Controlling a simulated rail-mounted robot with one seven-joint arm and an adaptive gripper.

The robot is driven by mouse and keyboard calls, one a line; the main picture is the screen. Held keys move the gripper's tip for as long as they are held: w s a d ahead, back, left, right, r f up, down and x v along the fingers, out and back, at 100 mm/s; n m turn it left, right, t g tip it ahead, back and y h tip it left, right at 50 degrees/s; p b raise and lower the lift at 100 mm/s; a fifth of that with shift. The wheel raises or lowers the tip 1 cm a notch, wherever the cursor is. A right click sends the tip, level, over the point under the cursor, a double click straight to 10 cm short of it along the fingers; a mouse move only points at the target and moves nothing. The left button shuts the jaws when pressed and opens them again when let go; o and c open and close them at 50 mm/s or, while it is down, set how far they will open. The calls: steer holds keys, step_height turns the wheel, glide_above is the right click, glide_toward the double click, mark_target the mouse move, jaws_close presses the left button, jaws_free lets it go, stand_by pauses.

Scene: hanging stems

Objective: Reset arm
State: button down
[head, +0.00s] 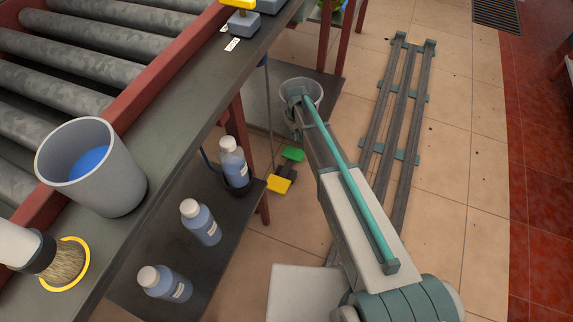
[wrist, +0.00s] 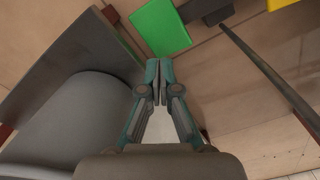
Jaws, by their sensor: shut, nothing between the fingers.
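My gripper (wrist: 158,70) shows in the wrist view with its two teal-and-grey fingers brought together and nothing between them. In the head view my arm reaches from the lower right up toward a grey bucket (head: 315,92). The gripper's fingers cannot be made out there. A green pad (wrist: 160,28) lies beyond the fingertips in the wrist view, apart from them. The green pad also shows on the floor in the head view (head: 292,154).
A workbench (head: 165,160) with a large grey cup (head: 110,175) and a brush (head: 66,262) is at left. Bottles (head: 200,222) stand on a lower shelf. A yellow pad (head: 279,184) lies near the green one. Rails (head: 384,120) run along the floor at right.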

stand_by(0.4)
steer(key=s+d+r+m+g, duration=0.35)
steer(key=s+d, duration=0.35)
steer(key=s, duration=0.8)
steer(key=s+d+r+m+g+p, duration=0.15)
steer(key=s+d+g, duration=0.4)
steer(key=s, duration=1.05)
steer(key=s+d+r+m+g, duration=0.2)
steer(key=s+d+r+m, duration=0.2)
steer(key=s+d, duration=0.8)
steer(key=s+a+r+t+p, duration=0.1)
steer(key=s+r+p, duration=0.3)
steer(key=p, duration=1.2)
steer(key=s+a+r+t+p, duration=0.2)
steer(key=r+p, duration=0.8)
steer(key=p, duration=0.6)
steer(key=shift+s+a+r+t, duration=0.3)
steer(key=shift+s+t, duration=0.3)
steer(key=shift+s, duration=0.4)
